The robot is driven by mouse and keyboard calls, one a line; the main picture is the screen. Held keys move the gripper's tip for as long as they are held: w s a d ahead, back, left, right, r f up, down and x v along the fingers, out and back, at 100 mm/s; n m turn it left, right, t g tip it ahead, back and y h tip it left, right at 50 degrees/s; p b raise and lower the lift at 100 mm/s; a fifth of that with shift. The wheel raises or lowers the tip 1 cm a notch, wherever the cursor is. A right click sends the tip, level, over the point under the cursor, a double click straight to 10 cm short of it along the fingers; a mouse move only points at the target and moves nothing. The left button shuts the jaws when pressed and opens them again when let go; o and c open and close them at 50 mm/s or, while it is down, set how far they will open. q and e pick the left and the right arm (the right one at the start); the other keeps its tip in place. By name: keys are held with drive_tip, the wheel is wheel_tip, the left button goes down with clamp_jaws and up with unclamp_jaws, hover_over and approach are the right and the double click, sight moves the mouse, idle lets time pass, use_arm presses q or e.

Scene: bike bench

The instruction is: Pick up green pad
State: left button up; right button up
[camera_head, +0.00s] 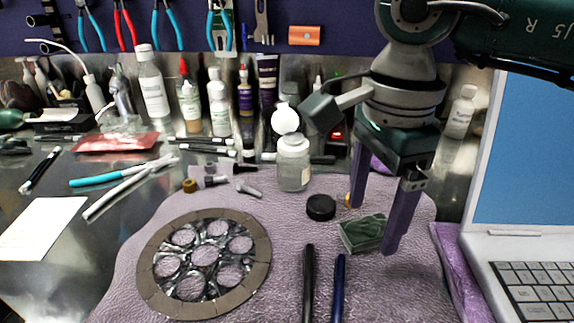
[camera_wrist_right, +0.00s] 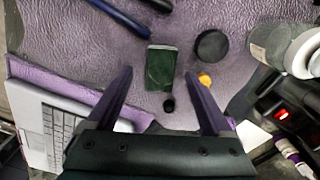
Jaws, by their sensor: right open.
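The green pad (camera_head: 362,234) is a small dark green block lying on the purple cloth, right of centre in the head view. It also shows in the right wrist view (camera_wrist_right: 160,68), ahead of the fingertips and between their lines. My right gripper (camera_head: 372,228) is open, with its two purple fingers pointing down around the pad's area. In the right wrist view the right gripper (camera_wrist_right: 163,100) has nothing between its fingers. I cannot tell from these views how far the fingertips are above the cloth. My left gripper is not in view.
A black round cap (camera_head: 320,207) lies just left of the pad, and a glass jar (camera_head: 293,163) stands behind it. Two dark pens (camera_head: 308,285) lie in front. A brake disc (camera_head: 204,262) lies left on the cloth. A laptop (camera_head: 530,200) stands at the right.

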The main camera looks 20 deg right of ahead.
sight(369, 225)
drive_tip(key=shift+f, duration=0.85)
drive_tip(key=shift+c, duration=0.3)
drive_tip(key=c, duration=1.2)
drive_tip(key=shift+r, duration=0.1)
wheel_tip(369, 225, up, 20)
drive_tip(key=shift+f+p, duration=0.1)
drive_tip(key=shift+p, duration=0.35)
